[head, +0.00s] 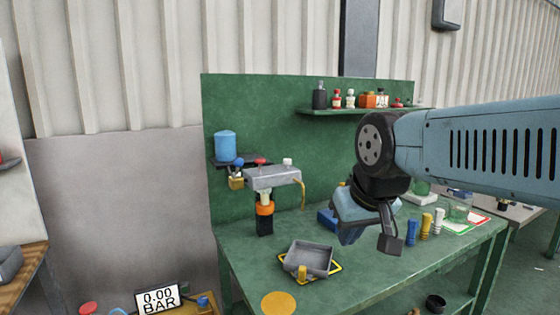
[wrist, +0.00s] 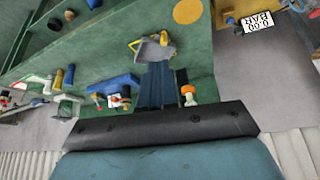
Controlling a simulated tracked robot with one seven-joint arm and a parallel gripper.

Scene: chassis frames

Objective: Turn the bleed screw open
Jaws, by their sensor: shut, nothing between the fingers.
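A grey metal block (head: 272,178) stands on a post with an orange collar (head: 265,208) at the left of the green bench. It carries a red knob (head: 260,161), a white knob (head: 287,161), a blue ball (head: 238,162) and a brass fitting (head: 236,183). I cannot tell which part is the bleed screw. My gripper (head: 350,236) is shut and empty, pointing down over the bench, right of the block and apart from it. In the wrist view its blue fingers (wrist: 157,85) are together, and the orange and white post (wrist: 188,94) shows beside them.
A grey tray (head: 310,258) lies on the bench front, near a yellow disc (head: 279,302). A blue block (head: 327,217) is behind my gripper. Several bottles (head: 425,223) stand to the right. A yellow hose (head: 302,194) hangs from the metal block. A display (head: 157,298) reads 0.00 BAR.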

